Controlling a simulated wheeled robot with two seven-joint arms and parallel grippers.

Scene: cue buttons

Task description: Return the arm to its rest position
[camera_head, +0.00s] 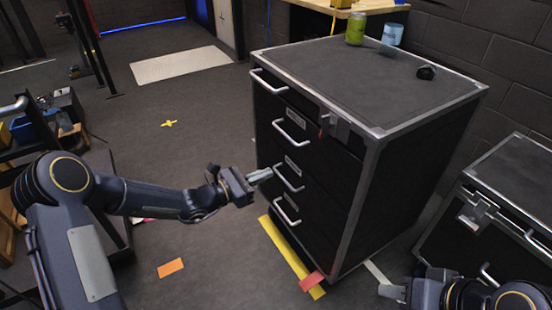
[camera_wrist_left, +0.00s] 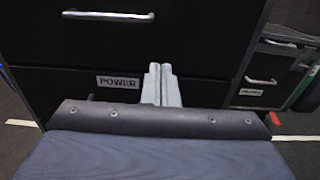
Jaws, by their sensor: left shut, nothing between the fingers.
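My left gripper (camera_head: 266,174) is stretched out in front of the black drawer cabinet (camera_head: 372,185), close to its front and near the third handle down (camera_head: 288,178). In the left wrist view the two pale fingers of my left gripper (camera_wrist_left: 162,70) lie together with nothing between them. They point at a dark drawer front, and a label reading POWER (camera_wrist_left: 118,82) shows left of them. Whether the fingers touch the cabinet is hard to tell. My right gripper (camera_head: 392,292) is at the bottom edge, partly cut off; its fingers are too unclear to read.
A green can (camera_head: 355,29), a blue cup (camera_head: 392,34) and a small black object (camera_head: 426,72) stand on the cabinet top. A second dark case (camera_head: 515,190) is at the right. Floor left of the cabinet is mostly open, with an orange marker (camera_head: 170,268) and yellow tape (camera_head: 285,250).

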